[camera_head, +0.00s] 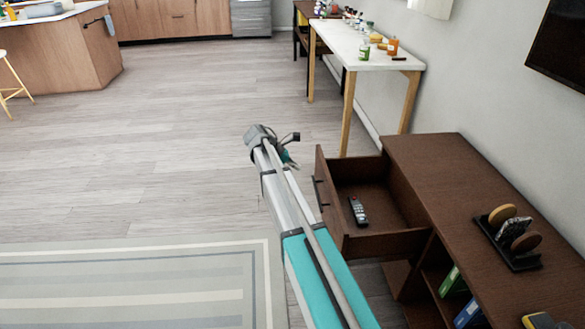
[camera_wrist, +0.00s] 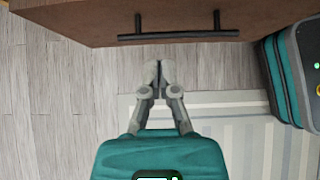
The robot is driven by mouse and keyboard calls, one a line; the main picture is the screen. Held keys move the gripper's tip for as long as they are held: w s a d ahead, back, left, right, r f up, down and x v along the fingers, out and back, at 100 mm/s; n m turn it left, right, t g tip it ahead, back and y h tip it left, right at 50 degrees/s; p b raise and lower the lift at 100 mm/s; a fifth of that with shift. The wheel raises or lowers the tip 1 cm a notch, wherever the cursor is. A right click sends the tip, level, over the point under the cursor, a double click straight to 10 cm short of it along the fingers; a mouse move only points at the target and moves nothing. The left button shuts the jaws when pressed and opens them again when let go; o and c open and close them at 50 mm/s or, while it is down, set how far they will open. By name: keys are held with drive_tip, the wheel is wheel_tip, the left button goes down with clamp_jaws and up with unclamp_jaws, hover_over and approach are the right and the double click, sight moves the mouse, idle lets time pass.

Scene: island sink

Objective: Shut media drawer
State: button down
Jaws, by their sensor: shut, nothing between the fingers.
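The media drawer (camera_head: 372,208) stands pulled open from the dark brown media cabinet (camera_head: 440,170) in the head view. A remote control (camera_head: 358,211) lies inside it. The drawer front with its dark bar handle (camera_wrist: 180,35) fills the top of the wrist view. My gripper (camera_wrist: 155,68) is shut and empty, with its fingertips a little short of the handle in that view.
A holder with round coasters (camera_head: 508,238) sits on the cabinet top. Binders (camera_head: 453,282) stand on a lower shelf. A white table (camera_head: 365,50) with bottles stands beyond the cabinet. A striped rug (camera_head: 130,285) lies left of my arm, and the floor there is clear.

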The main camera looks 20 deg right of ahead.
sight(326, 180)
drive_tip(key=shift+s+d+f+b, duration=0.35)
drive_tip(key=shift+d+f+b, duration=0.4)
drive_tip(key=shift+d, duration=0.65)
drive_tip(key=shift+s+d+f+b, duration=0.35)
drive_tip(key=shift+d+f+b, duration=0.35)
drive_tip(key=shift+d, duration=0.75)
drive_tip(key=shift+s+d+f+b, duration=0.35)
drive_tip(key=shift+d+f+b, duration=0.4)
drive_tip(key=shift+d, duration=0.65)
drive_tip(key=shift+f, duration=0.15)
